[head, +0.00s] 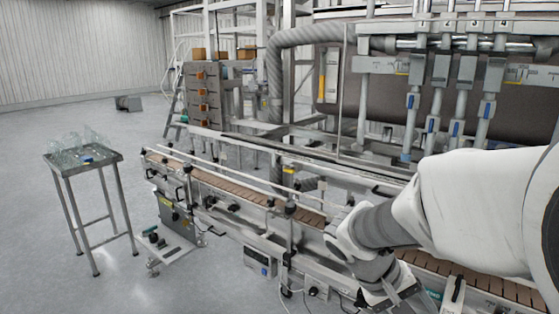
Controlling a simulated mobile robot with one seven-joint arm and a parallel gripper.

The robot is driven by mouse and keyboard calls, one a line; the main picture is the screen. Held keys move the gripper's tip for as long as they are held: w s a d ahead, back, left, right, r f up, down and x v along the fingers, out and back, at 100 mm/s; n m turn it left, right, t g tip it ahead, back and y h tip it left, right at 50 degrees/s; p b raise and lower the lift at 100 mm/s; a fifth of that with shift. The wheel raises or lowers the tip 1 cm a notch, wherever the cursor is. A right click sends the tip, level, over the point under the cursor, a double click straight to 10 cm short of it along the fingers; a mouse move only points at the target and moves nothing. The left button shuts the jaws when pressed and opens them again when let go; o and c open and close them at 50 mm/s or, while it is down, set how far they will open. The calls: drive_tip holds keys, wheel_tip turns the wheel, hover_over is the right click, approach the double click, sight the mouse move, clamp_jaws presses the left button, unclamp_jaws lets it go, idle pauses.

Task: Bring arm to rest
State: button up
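My white and grey arm (450,205) reaches in from the right edge and crosses in front of the conveyor. Its wrist bends down near the bottom of the picture. Part of my gripper (392,298) shows at the bottom edge, low in front of the conveyor side. Its fingertips are not clear, so I cannot tell whether it is open or shut, or whether it holds anything.
A conveyor (240,190) with brown slats and side rails runs diagonally below the arm. Filler nozzles (437,100) hang behind it. A small metal table (65,165) with clear glassware (82,145) stands at left. Open floor (60,110) lies at far left.

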drive_tip(key=s+a+r+t+y+p, duration=0.2)
drive_tip(key=s+a+r+t+y, duration=0.4)
drive_tip(key=s+a+r+y, duration=0.1)
wheel_tip(320, 180, up, 3)
drive_tip(key=shift+s+a+r, duration=0.15)
drive_tip(key=shift+s+a, duration=0.7)
drive_tip(key=shift+a, duration=0.3)
